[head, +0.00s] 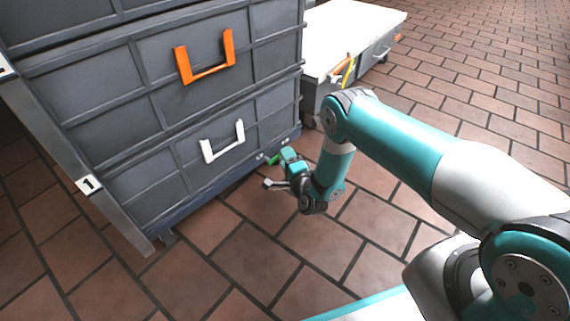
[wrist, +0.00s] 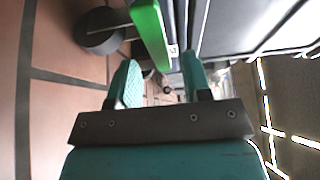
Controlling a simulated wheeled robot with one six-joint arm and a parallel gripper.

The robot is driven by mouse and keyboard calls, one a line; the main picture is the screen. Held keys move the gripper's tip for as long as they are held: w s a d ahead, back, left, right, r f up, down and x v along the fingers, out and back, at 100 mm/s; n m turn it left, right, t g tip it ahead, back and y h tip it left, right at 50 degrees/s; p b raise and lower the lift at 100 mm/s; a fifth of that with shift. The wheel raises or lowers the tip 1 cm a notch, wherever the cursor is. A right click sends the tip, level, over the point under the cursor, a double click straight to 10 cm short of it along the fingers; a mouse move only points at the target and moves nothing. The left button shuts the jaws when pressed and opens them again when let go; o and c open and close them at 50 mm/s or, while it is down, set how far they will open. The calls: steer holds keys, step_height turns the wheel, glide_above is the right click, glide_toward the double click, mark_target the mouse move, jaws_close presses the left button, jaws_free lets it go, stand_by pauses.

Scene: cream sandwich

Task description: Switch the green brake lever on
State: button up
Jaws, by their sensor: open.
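The green brake lever (wrist: 150,35) is in the upper middle of the wrist view, beyond my fingertips, near the cart's lower edge. In the head view a small green part of it (head: 273,159) shows at the low right corner of the grey cart, partly hidden by my gripper. My gripper (head: 272,172) is low beside that corner, a little above the floor. In the wrist view its two teal fingers (wrist: 158,82) stand apart with nothing held between them. I cannot tell whether a finger touches the lever.
The large grey cart (head: 120,140) with an orange handle (head: 207,58) and a white handle (head: 222,142) fills the left. A dark wheel (wrist: 102,30) is beside the lever. A white-topped cart (head: 350,35) stands behind. The brick floor (head: 300,250) in front is clear.

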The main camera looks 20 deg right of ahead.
steer(key=shift+w+a+b, duration=0.1)
steer(key=shift+w+b, duration=0.85)
steer(key=shift+b, duration=0.05)
steer(key=shift+c, duration=0.4)
jaws_close()
